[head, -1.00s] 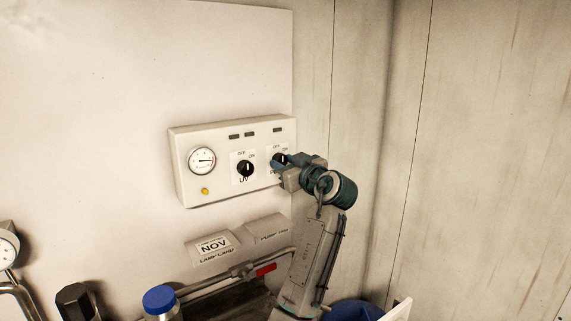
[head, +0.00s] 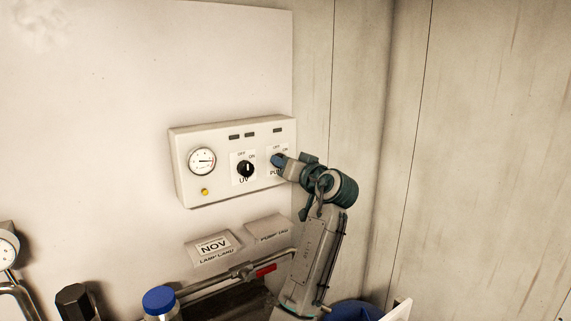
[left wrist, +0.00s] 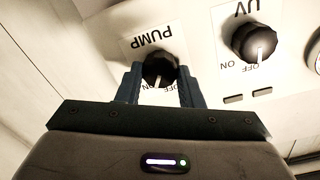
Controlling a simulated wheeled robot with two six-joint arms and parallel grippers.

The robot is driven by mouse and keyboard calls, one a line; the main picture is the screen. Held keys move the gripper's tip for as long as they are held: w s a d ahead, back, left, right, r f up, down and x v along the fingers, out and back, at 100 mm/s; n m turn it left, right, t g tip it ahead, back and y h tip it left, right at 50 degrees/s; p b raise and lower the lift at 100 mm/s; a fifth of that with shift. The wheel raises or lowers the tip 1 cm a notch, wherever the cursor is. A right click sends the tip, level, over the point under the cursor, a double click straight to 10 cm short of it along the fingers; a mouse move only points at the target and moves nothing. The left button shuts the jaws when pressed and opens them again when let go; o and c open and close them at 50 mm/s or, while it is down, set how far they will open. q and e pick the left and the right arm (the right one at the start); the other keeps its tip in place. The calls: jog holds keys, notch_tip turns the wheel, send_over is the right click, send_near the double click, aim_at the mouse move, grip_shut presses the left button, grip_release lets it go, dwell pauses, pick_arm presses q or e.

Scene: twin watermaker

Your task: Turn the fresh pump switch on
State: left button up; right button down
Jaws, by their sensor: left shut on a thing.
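The fresh pump switch is a black round knob (left wrist: 160,70) on a white plate marked PUMP, with OFF and ON marks, at the right end of the control box (head: 222,190). In the left wrist view the plate is upside down and the knob sits between the two fingers of my left gripper (left wrist: 158,88). The gripper is shut on the knob. In the head view the left gripper (head: 279,161) covers most of the knob. I cannot clearly tell where the knob's pointer stands. My right gripper is in neither view.
Left of the pump switch is a similar UV knob (head: 245,170), its white pointer toward OFF. A round gauge (head: 202,161) and a yellow lamp (head: 204,191) are further left.

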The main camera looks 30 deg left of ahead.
pick_arm(q)
jog(key=shift+r+m+p, duration=0.1)
jog(key=shift+m+p, duration=0.75)
jog(key=shift+m, duration=1.65)
jog(key=o, duration=1)
